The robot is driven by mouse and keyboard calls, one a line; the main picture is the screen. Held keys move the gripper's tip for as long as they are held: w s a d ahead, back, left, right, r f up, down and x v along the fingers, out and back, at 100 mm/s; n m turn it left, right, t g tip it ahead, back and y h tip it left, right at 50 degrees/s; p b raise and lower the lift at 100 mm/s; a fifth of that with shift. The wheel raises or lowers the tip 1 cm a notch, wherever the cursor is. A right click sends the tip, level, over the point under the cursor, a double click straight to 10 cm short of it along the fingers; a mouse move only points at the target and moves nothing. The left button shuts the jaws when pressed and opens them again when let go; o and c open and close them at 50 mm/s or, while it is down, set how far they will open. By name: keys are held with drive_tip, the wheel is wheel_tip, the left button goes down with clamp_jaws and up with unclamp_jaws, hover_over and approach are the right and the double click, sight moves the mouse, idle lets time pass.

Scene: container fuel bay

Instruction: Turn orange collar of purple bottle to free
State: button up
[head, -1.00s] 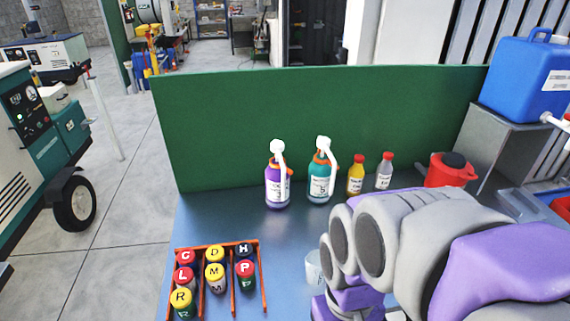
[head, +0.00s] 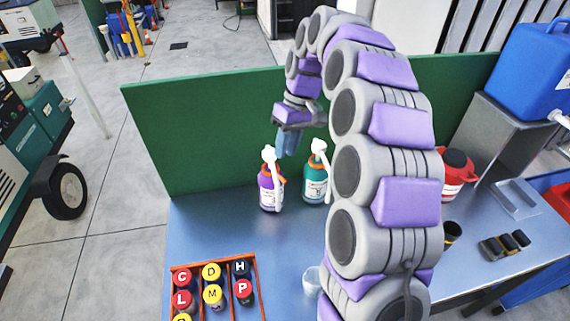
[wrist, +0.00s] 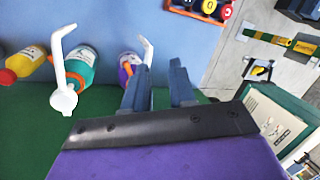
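The purple bottle (head: 268,195) stands upright on the blue bench, with a white spout on top and its orange collar (head: 264,168) just below. In the wrist view the purple bottle (wrist: 124,75) lies beyond my left finger, which partly hides it; its orange collar (wrist: 127,67) shows in part. My gripper (head: 287,150) hangs above and behind the two spout bottles, fingers down, touching neither as far as I can tell. In the wrist view my gripper (wrist: 160,78) has its blue fingers apart with nothing between them.
A teal bottle (head: 314,188) with an orange collar and white spout stands close right of the purple one. A green panel (head: 190,130) runs behind. An orange rack (head: 233,300) with lettered caps is at front left. A red container (head: 455,178) stands right.

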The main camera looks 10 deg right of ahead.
drive_tip(key=p, duration=0.5)
hover_over(282, 177)
drive_tip(key=w+d, duration=0.2)
drive_tip(key=d, duration=0.2)
drive_tip(key=f, duration=0.1)
drive_tip(key=shift+d+f, duration=0.5)
drive_tip(key=shift+f, duration=0.25)
drive_tip(key=shift+n, duration=0.3)
drive_tip(key=x, duration=0.5)
drive_tip(key=b+x, duration=0.1)
drive_tip(key=x, duration=1)
drive_tip(key=shift+w+a+f+b, duration=0.15)
drive_tip(key=shift+w+b, duration=0.15)
drive_tip(key=shift+w, duration=0.1)
clamp_jaws()
